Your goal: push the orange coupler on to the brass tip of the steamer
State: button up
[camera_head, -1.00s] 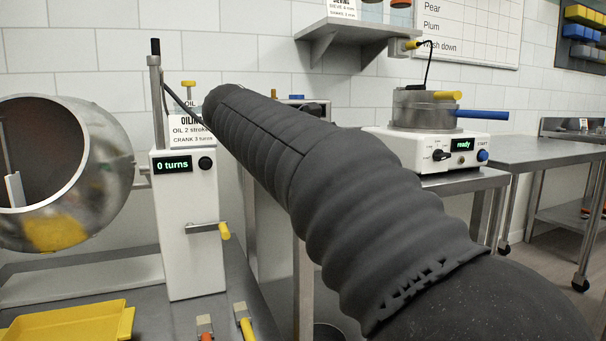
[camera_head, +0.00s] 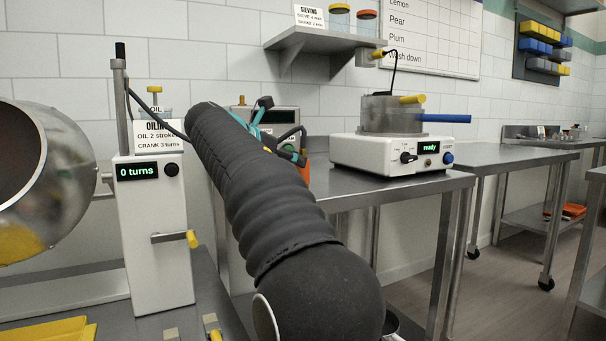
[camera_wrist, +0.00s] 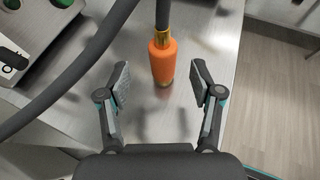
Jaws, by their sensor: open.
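In the wrist view the orange coupler (camera_wrist: 162,62) stands out between and just beyond my fingertips. A brass part (camera_wrist: 162,36) shows directly at its far end, with a dark hose (camera_wrist: 163,12) beyond; I cannot tell whether that brass is the steamer's tip. My gripper (camera_wrist: 160,80) is open, one finger on each side of the coupler and apart from it. In the head view, teal and dark gripper parts show past my arm, before a grey machine (camera_head: 280,120) that may be the steamer. An orange patch there (camera_head: 304,173) may be the coupler.
A thick dark hose (camera_wrist: 75,75) crosses the left of the wrist view. A metal bench (camera_head: 400,188) carries a white unit reading "ready" (camera_head: 385,155). A white crank unit reading "0 turns" (camera_head: 155,235) stands left of my arm.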

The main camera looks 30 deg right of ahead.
jog(key=shift+r+b+x, duration=0.1)
jog(key=shift+b+x, duration=0.25)
jog(key=shift+x, duration=1.05)
jog(key=shift+r+b+x, duration=0.15)
jog(key=shift+b+x, duration=0.15)
jog(key=shift+x, duration=1.05)
jog(key=shift+s+d, duration=0.1)
jog(key=shift+d, duration=0.05)
grip_shut()
